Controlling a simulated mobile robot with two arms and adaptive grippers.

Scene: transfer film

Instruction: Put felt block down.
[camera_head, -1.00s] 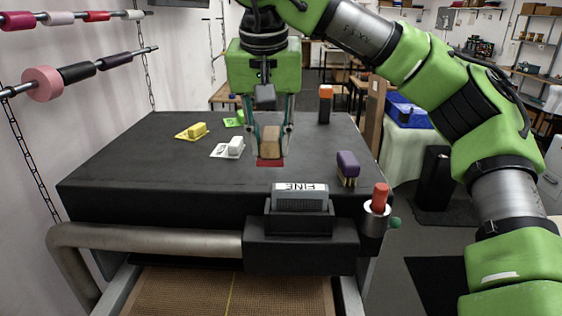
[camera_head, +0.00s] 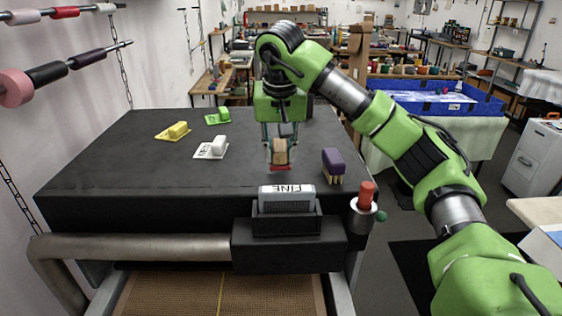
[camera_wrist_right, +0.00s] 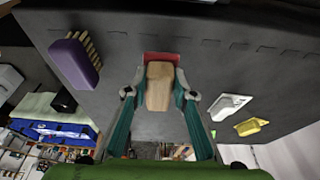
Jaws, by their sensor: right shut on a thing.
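The felt block (camera_head: 280,151) is a wooden block with a red felt layer at its lower end. My right gripper (camera_head: 279,146) is shut on its wooden part, one finger on each side. In the right wrist view the wooden block (camera_wrist_right: 160,87) sits between the fingers, with the red felt (camera_wrist_right: 161,57) at the far end. The felt is at or close above the black table top (camera_head: 120,165); I cannot tell whether it touches. My left gripper is in neither view.
A purple brush (camera_head: 333,161) stands just right of the block. A grey block marked FINE (camera_head: 287,198) sits in a holder at the front edge, beside a red-handled tool (camera_head: 367,195). White (camera_head: 218,145), yellow (camera_head: 177,130) and green (camera_head: 222,115) pieces lie left. The left table area is clear.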

